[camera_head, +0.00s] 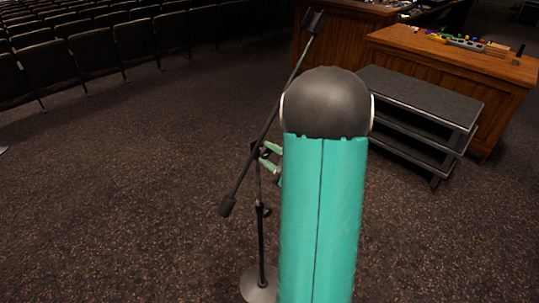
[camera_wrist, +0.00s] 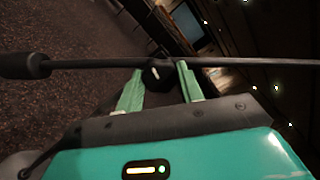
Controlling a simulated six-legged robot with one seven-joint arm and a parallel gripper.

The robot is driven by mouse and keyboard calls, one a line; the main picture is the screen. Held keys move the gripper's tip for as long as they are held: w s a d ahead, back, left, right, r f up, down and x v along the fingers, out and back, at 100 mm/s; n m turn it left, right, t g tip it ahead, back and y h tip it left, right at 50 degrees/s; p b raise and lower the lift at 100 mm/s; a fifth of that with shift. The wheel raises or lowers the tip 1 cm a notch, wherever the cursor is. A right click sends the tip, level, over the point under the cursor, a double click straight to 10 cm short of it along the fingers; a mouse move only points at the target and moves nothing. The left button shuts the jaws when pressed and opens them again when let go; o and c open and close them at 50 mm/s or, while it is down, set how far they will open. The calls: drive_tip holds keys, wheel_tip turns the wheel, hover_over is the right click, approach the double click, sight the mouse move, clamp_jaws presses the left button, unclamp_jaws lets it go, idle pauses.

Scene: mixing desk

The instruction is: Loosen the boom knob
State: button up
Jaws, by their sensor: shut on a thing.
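A black microphone stand has a vertical pole (camera_head: 260,229) on a round grey base (camera_head: 259,284). Its long boom (camera_head: 283,107) slants up to the right, with a dark counterweight (camera_head: 227,205) at the low end. The boom knob, black with a white mark, shows in the wrist view (camera_wrist: 156,73), just beneath the boom. My gripper (camera_wrist: 160,74) has its green fingers on either side of the knob and is shut on it. In the head view my gripper (camera_head: 268,152) is at the boom joint, and my teal arm partly hides it.
A grey shelved cart (camera_head: 420,97) stands to the right, beside a wooden desk (camera_head: 440,58) with small coloured items on top. Rows of dark seats (camera_head: 95,50) fill the back left. The carpet (camera_head: 130,200) left of the stand is clear.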

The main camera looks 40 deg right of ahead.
drive_tip(key=shift+n, duration=1.3)
drive_tip(key=o, duration=1)
drive_tip(key=shift+s, duration=0.1)
drive_tip(key=s, duration=1.3)
drive_tip(key=shift+s+d, duration=0.2)
drive_tip(key=shift+s, duration=0.15)
drive_tip(key=shift+w+a, duration=0.1)
